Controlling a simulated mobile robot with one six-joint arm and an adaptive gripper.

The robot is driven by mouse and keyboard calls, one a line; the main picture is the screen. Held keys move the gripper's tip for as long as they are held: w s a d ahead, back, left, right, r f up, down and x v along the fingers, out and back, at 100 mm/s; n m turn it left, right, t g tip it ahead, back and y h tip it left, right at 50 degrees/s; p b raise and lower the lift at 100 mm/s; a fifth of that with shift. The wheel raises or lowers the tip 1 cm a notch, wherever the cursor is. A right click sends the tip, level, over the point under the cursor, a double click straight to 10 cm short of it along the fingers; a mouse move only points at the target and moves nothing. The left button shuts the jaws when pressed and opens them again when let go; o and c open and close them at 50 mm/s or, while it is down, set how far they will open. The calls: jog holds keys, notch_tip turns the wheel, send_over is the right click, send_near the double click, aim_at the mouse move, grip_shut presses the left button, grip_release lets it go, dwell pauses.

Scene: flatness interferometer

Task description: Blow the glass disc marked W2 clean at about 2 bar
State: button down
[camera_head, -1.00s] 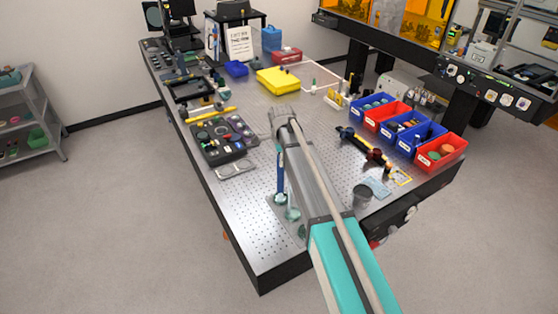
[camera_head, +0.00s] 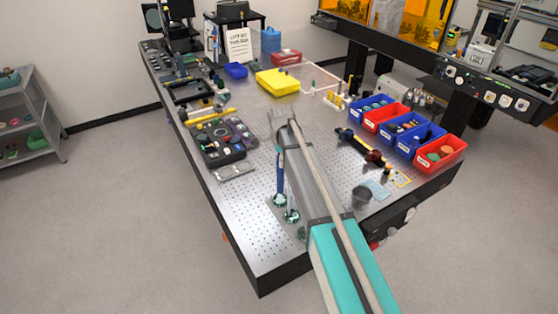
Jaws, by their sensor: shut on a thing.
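My arm reaches over the near part of the perforated metal table (camera_head: 245,245). My gripper (camera_head: 283,115) is at its far end, above the table's middle. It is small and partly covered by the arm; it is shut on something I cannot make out. Several small round glassy pieces stand in a row near the front, left of the arm: one farther back (camera_head: 279,200), one in the middle (camera_head: 292,216), one nearest (camera_head: 301,233). No marking W2 is readable on any. A slim upright blue thing (camera_head: 281,172) shows just behind them. No pressure reading is legible.
A dark case (camera_head: 222,146) lies left of the arm. A black device (camera_head: 362,147) with a red end lies right, near blue and red bins (camera_head: 438,155). A dark cup (camera_head: 362,195) stands at the right front. A yellow tray (camera_head: 277,82) is farther back. The front-left table is clear.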

jog(key=shift+r+p, duration=3.25)
jog(key=shift+r, duration=0.2)
jog(key=shift+f, duration=0.1)
